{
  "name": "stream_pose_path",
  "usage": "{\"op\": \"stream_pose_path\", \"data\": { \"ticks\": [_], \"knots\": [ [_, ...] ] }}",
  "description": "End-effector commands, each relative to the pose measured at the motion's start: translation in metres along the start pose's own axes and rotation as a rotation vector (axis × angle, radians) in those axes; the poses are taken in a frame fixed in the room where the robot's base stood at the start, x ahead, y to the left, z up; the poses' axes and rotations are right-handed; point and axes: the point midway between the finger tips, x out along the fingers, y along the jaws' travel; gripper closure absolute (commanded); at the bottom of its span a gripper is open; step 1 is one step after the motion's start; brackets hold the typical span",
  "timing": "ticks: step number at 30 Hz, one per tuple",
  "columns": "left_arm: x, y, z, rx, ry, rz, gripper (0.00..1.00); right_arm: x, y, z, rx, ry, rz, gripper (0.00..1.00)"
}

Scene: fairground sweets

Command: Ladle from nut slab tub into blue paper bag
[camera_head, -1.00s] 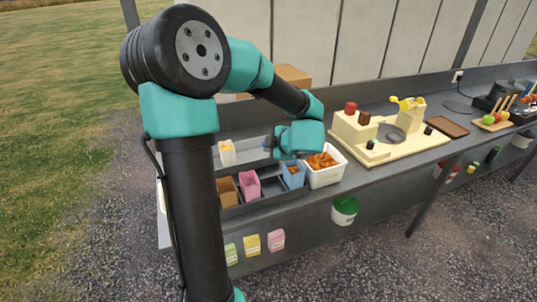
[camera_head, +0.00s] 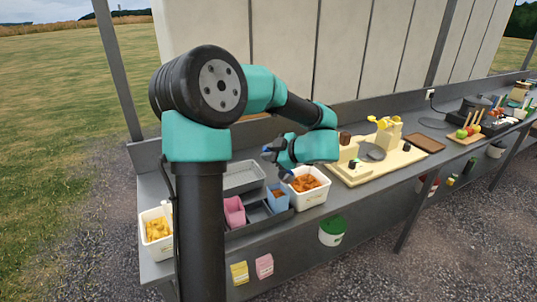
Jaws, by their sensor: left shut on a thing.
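The nut slab tub (camera_head: 325,190) is a white tub heaped with orange-brown pieces, on the counter right of the bags. The blue paper bag (camera_head: 279,206) stands upright just left of it in a dark rack, with some brown pieces showing in its mouth. My left gripper (camera_head: 272,153) is above and behind the bag and the tub's left side. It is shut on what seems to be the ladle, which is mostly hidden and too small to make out. My right gripper is out of view.
A pink bag (camera_head: 234,212) stands left of the blue one, with a grey tray (camera_head: 240,180) behind. A white tub of yellow pieces (camera_head: 157,238) is at the counter's left end. A cream board with a machine (camera_head: 385,165) stands right of the nut tub.

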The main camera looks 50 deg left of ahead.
Motion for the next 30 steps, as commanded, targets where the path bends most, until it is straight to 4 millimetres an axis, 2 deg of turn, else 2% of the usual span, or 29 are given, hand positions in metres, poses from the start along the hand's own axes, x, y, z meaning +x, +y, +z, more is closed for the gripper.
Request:
{"op": "stream_pose_path", "data": {
  "ticks": [8,26,30],
  "knots": [
    [-0.011,0.014,0.013,0.118,0.093,0.002,1.00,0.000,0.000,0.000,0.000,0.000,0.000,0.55],
    [-0.046,0.058,0.050,0.532,0.421,0.001,1.00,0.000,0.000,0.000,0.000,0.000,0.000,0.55],
    [-0.053,0.067,0.037,0.536,0.425,0.000,1.00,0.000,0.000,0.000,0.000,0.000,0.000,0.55]
  ]
}}
